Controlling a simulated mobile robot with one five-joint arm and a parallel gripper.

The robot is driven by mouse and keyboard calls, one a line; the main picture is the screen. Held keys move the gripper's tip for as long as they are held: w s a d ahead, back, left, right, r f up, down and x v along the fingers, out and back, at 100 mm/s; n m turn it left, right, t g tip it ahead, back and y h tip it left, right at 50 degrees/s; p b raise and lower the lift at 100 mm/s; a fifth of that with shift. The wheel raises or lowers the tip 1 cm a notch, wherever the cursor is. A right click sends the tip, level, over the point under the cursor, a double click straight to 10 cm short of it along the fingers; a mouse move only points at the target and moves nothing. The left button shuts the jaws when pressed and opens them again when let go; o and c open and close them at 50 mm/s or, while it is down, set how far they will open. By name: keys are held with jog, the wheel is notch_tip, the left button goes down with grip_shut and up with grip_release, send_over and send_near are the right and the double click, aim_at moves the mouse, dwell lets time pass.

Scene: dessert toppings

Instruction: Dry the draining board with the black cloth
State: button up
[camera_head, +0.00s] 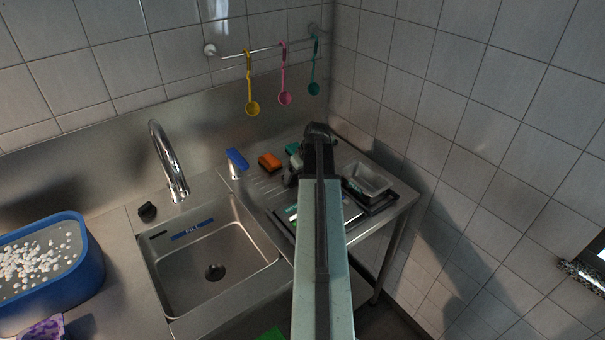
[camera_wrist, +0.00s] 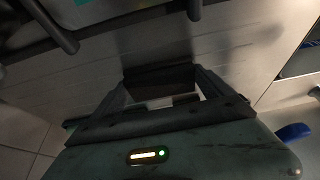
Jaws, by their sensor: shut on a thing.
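The draining board (camera_head: 263,187) is the ridged steel surface right of the sink. Its grey surface (camera_wrist: 245,45) fills much of the wrist view. My arm reaches over the board in the head view and hides part of it, and my gripper cannot be made out clearly there. In the wrist view my gripper (camera_wrist: 165,82) is low over the board, its jaws shut on a dark thing that looks like the black cloth (camera_wrist: 160,78). Most of the cloth is hidden or in shadow; I cannot tell whether it touches the board.
An orange-and-black sponge (camera_head: 270,162) and a blue-topped dispenser (camera_head: 236,160) stand left of my arm. A grey tub (camera_head: 368,178) sits on the right. The sink (camera_head: 215,265) and tap (camera_head: 168,160) are left. Ladles hang above; tiled walls close the corner.

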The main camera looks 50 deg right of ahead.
aim_at(293, 179)
jog(key=shift+w+a, duration=0.25)
jog(key=shift+a, duration=0.5)
jog(key=shift+w+a, duration=0.2)
jog(key=shift+a, duration=0.5)
jog(key=shift+w+a+f, duration=0.1)
jog(key=shift+w+a, duration=0.1)
jog(key=shift+a, duration=0.65)
jog(key=shift+w+a, duration=0.2)
jog(key=shift+a, duration=0.6)
notch_tip(293, 179, up, 7)
jog(key=p, duration=0.7)
